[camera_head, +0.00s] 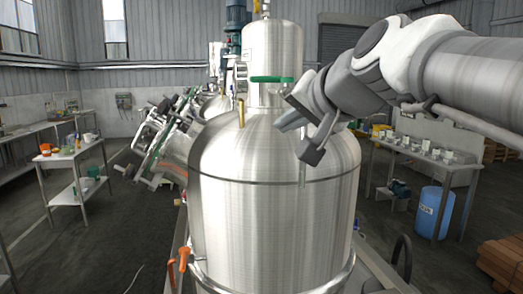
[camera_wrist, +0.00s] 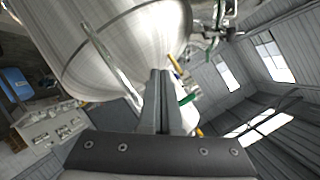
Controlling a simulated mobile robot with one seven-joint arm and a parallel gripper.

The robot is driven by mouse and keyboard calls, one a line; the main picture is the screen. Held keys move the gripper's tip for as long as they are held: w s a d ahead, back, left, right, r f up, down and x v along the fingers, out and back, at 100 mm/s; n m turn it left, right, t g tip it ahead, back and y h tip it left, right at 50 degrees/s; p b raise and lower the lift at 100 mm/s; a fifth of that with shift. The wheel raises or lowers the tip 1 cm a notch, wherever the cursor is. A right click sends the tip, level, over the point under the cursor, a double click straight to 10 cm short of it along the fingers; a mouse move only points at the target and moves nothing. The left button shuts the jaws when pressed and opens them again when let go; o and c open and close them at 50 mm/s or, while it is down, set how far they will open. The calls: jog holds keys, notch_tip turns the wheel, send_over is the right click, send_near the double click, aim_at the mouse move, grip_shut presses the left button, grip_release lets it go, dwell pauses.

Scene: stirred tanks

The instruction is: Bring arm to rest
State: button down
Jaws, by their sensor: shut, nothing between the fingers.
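My gripper (camera_head: 301,137) is at the end of my arm, which reaches in from the upper right in the head view. It is in front of the upper shoulder of a large steel tank (camera_head: 272,225). The wrist view shows my gripper (camera_wrist: 162,75) with its two fingers together and nothing between them. The tank (camera_wrist: 130,40) fills the upper left of the wrist view. I cannot tell whether the gripper touches the tank.
A green-handled valve (camera_head: 271,79) is on the tank's neck, just left of my arm. An orange-handled valve (camera_head: 183,259) is low on the tank. A blue drum (camera_head: 434,212) and a bench (camera_head: 426,157) stand right. A shelf table (camera_head: 75,168) stands left, with open floor near it.

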jog(key=s+d+f+n+g+h, duration=0.1)
jog(key=s+d+f+g, duration=0.1)
jog(key=s+f, duration=0.4)
jog(key=s+d+f+n+g+h, duration=0.1)
jog(key=s+d+f, duration=0.3)
jog(key=f, duration=0.8)
jog(key=s+d+f+n+g+h, duration=0.2)
jog(key=s+d+f+g+h, duration=0.1)
jog(key=s+f, duration=0.6)
jog(key=shift+d+f+g, duration=0.4)
jog(key=shift+f, duration=0.15)
